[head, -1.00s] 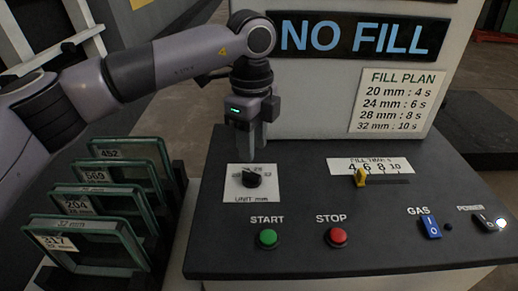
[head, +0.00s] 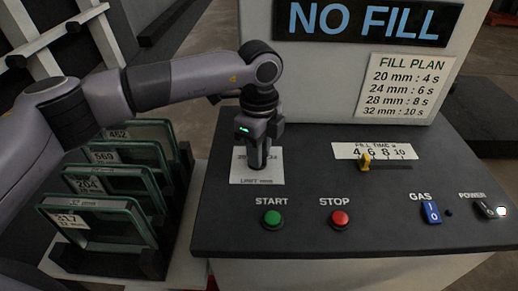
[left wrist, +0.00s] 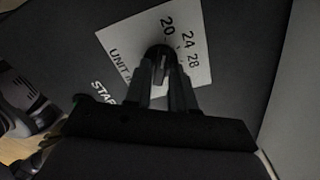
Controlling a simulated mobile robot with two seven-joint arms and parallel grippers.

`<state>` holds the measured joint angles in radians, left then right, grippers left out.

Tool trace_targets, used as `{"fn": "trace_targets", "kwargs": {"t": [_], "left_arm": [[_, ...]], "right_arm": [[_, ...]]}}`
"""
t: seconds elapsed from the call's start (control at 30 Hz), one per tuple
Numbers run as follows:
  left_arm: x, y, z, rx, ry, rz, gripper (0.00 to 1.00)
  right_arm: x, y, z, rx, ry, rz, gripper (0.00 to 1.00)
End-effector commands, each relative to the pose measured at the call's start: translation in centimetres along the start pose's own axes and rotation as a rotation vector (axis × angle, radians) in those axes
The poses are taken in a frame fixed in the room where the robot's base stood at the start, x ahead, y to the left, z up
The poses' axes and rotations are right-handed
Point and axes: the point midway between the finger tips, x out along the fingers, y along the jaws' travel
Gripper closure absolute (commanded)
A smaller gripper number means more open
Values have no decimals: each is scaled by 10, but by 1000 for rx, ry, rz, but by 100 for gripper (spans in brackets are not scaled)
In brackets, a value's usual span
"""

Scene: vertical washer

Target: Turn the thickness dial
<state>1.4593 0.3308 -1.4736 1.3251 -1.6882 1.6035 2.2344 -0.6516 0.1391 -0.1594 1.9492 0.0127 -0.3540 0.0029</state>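The thickness dial is a black knob (left wrist: 160,51) on a white plate (head: 257,179) marked "UNIT mm", on the dark console top. The wrist view shows 20, 24 and 28 beside the knob; any further mark is hidden. My left gripper (head: 259,164) points down over the plate and hides the knob in the head view. In the left wrist view its fingers (left wrist: 162,76) stand apart, one on each side of the knob. Whether they touch it I cannot tell. My right gripper is not in view.
Green START (head: 272,217) and red STOP (head: 340,217) buttons sit in front of the dial. A yellow fill-time slider (head: 365,161), blue GAS switch (head: 431,211) and POWER switch (head: 487,208) are to the right. Framed glass units (head: 100,221) stand in a rack at left.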

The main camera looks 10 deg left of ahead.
Motion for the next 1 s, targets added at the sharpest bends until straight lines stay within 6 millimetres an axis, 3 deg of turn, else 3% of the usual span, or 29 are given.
{"fn": "trace_targets", "kwargs": {"t": [0.07,0.53,1.0], "left_arm": [[0,0,0,0,0,0,100],[1,0,0,67,0,1,100],[2,2,0,451,0,-2,100]], "right_arm": [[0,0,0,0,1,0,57],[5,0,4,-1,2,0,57],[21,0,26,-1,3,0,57]]}}
